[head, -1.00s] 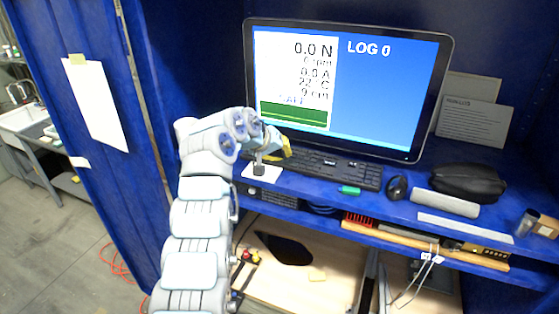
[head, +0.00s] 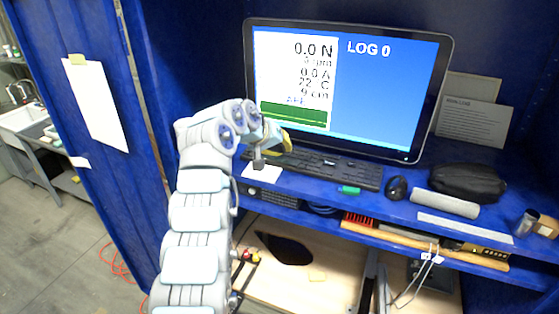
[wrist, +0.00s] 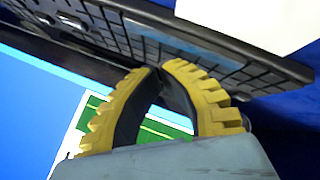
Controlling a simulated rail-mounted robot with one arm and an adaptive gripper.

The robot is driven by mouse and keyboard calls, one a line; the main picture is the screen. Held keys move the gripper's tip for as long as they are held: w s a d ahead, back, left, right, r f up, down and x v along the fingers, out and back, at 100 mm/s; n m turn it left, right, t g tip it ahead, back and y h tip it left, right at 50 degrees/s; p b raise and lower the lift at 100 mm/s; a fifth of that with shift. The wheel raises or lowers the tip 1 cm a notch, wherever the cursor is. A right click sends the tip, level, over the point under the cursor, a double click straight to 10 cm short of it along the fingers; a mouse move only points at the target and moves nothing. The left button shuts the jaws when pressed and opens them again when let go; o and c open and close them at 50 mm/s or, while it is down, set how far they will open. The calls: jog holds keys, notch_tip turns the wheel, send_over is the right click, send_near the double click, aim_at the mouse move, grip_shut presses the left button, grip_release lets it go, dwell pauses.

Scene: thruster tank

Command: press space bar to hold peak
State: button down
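The black keyboard (head: 335,171) lies on the blue desk in front of the monitor (head: 385,95). The monitor reads "0.0 N" and "LOG 0". My gripper (head: 286,143) is over the keyboard's left end in the head view, its fingers partly hidden by my wrist. In the wrist view, the yellow-backed fingers of my gripper (wrist: 161,69) curve together and their tips look closed, with nothing held. The keyboard (wrist: 215,66) runs behind the tips in that view; I cannot tell if they touch it. I cannot single out the space bar.
A white paper (head: 262,172) lies by the keyboard's left end. A green object (head: 349,190) sits at its front edge, and a black mouse (head: 396,188) to its right. A grey roll (head: 445,204) and a black pouch (head: 468,183) lie farther right.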

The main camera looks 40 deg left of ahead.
aim_at(283, 159)
jog(key=shift+r+p, duration=0.3)
jog(key=shift+r, duration=2.1)
jog(key=shift+w, duration=0.1)
